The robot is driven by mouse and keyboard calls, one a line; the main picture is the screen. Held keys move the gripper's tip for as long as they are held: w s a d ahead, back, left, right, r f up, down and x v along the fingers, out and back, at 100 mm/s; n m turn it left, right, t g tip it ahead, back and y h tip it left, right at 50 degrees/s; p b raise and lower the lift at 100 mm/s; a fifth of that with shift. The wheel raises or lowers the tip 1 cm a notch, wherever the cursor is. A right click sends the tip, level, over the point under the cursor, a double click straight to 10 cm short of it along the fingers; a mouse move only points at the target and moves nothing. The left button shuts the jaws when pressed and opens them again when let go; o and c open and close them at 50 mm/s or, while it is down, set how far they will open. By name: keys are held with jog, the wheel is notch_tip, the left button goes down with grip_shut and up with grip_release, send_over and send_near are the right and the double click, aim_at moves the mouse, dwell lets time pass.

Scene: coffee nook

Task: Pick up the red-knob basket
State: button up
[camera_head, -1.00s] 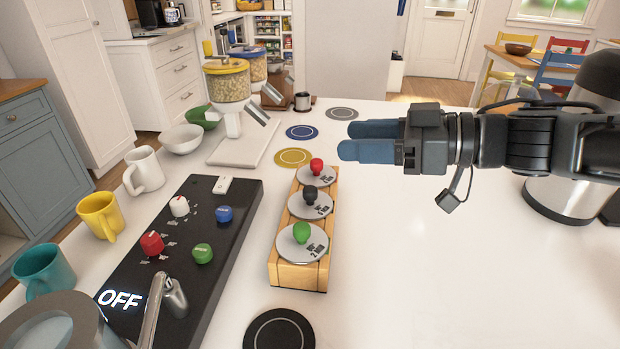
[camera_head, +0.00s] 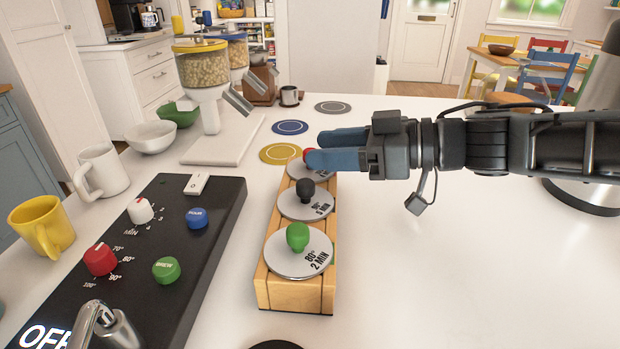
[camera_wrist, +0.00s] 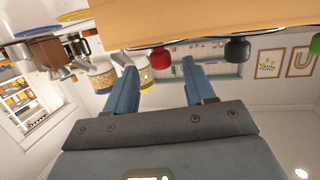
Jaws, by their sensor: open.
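The wooden rack (camera_head: 297,292) holds a row of three round grey lids with knobs. The red-knob basket (camera_head: 297,169) is at the far end, its body hidden in the rack and its red knob mostly hidden behind my near finger. My gripper (camera_head: 314,147) reaches in from the right, open, its blue fingers level with the knob. In the wrist view, which is upside down, the red knob (camera_wrist: 162,61) lies between and just beyond my open fingers (camera_wrist: 161,73). I cannot tell if they touch it.
The black-knob lid (camera_head: 307,204) and green-knob lid (camera_head: 283,262) are nearer in the rack. The black control panel (camera_head: 185,240) stands left of it. Yellow (camera_head: 262,153), blue (camera_head: 276,127) and grey (camera_head: 346,107) discs lie beyond.

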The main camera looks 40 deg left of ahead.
aim_at(300, 166)
jog(key=x, duration=0.5)
jog(key=shift+s+d+f, duration=0.1)
jog(key=shift+f, duration=0.05)
jog(key=shift+c, duration=0.2)
grip_shut()
notch_tip(300, 166, up, 10)
dwell(0.6)
dwell(0.6)
